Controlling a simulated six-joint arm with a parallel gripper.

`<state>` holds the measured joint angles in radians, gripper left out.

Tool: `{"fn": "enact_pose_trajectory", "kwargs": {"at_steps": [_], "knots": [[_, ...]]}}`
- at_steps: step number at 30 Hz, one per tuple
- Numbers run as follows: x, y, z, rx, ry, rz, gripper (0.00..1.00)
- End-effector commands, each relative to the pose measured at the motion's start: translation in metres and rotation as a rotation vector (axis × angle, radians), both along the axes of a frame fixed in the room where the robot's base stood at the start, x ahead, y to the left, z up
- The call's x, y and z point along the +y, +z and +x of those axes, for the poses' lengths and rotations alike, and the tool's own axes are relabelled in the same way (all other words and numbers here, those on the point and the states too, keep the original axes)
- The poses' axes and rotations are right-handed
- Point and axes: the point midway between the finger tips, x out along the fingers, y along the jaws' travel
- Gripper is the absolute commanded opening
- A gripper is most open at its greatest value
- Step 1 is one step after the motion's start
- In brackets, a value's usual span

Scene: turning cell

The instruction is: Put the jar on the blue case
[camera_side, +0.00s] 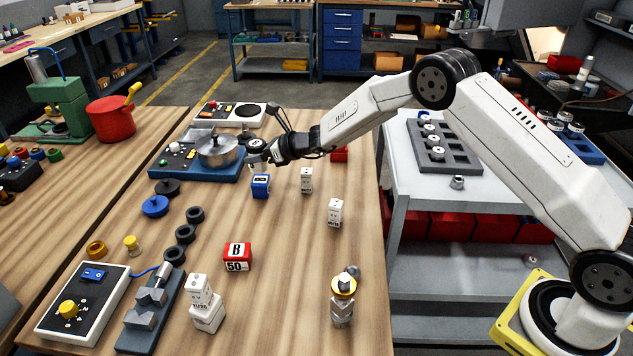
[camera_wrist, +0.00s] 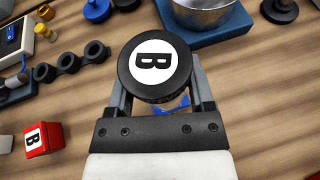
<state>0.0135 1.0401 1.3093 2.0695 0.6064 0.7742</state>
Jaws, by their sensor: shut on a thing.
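The jar shows in the wrist view as a round black lid (camera_wrist: 158,68) with a white disc and a black letter B. It sits between the fingers of my gripper (camera_wrist: 160,98), which is shut on it. In the side view my gripper (camera_side: 262,154) holds the jar (camera_side: 256,143) in the air beside the metal pan. The blue case (camera_side: 261,187) is a small blue block with a white label on the wooden table, just below my gripper in the side view. In the wrist view, blue shows beneath the jar, mostly hidden by jar and gripper.
A metal pan (camera_side: 218,152) stands on a blue-based unit (camera_side: 205,174) close left of my gripper. White blocks (camera_side: 307,180) stand to the right. A red case (camera_side: 237,256) marked B 50 sits nearer the front. Black rings (camera_side: 186,234) lie at left.

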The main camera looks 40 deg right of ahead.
Motion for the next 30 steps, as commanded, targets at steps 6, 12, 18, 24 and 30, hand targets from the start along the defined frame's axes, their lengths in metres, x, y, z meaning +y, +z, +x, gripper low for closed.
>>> {"fn": "enact_pose_trajectory", "kwargs": {"at_steps": [6,12,18,24,30], "knots": [[0.0,-0.025,-0.001,0.002,0.001,0.0,0.05],[0.0,-0.027,-0.001,0.001,0.0,-0.001,0.05],[0.0,-0.028,-0.001,0.001,0.0,0.0,0.05],[0.0,-0.03,-0.001,0.001,0.0,0.0,1.0],[0.0,-0.03,-0.001,0.002,0.0,0.0,1.0]]}}
